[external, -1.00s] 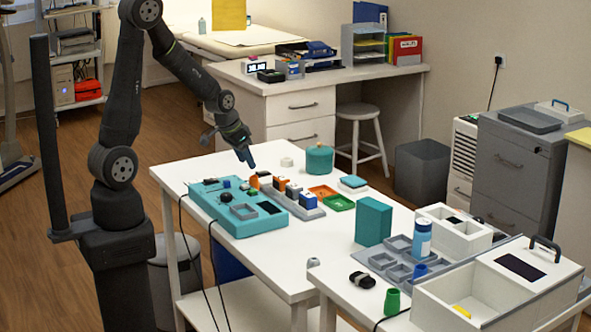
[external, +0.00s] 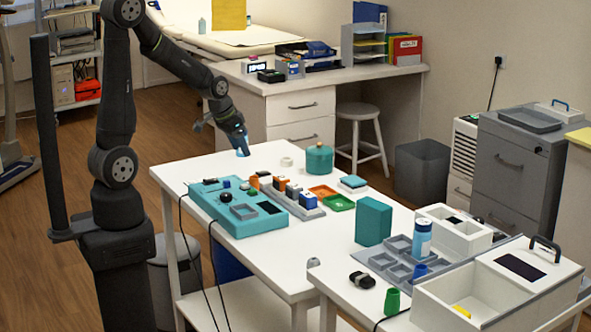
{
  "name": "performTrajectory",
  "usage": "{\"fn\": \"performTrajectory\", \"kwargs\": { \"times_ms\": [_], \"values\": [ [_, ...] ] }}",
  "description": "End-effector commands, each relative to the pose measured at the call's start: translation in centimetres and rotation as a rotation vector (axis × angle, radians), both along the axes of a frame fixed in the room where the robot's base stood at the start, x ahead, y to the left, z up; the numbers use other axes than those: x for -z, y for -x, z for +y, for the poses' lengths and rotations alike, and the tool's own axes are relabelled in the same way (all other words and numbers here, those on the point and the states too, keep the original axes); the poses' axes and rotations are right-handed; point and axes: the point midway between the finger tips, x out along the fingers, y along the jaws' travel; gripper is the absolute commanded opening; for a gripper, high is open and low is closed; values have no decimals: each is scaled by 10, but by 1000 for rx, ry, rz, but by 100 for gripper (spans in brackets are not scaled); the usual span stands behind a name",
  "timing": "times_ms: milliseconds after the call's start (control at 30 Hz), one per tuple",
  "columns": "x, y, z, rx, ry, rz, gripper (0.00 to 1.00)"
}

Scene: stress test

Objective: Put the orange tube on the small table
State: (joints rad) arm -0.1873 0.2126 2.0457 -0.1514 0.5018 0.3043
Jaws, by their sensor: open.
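A small orange piece (external: 253,182) stands at the back end of a row of blocks on the main white table. It is too small to tell for sure that it is the orange tube. My gripper (external: 242,152) points down over the back left part of the table, behind the row. Its jaws are open, with nothing visible between them, apart from the orange piece. A lower white table (external: 340,292) at the front right may be the small table; I cannot tell for sure.
A teal device (external: 240,226) with cables lies left of the grey rack (external: 314,213). A teal pot (external: 319,159), an orange tray (external: 322,191) and a green tray (external: 339,203) are near it. A teal box (external: 373,221) and a white bin (external: 445,300) stand at right.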

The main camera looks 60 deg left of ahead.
Motion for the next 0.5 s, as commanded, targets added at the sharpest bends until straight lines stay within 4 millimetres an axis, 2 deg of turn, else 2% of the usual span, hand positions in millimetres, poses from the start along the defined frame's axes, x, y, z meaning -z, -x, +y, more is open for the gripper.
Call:
{"fn": "performTrajectory", "kwargs": {
  "times_ms": [100,267,367,500],
  "values": [
    [-21,8,-1,2,-2,-6,55],
    [-35,16,-2,0,-2,-2,55],
    [-29,14,-3,1,-1,3,55],
    [-9,7,-3,1,-2,6,55]
  ]
}}
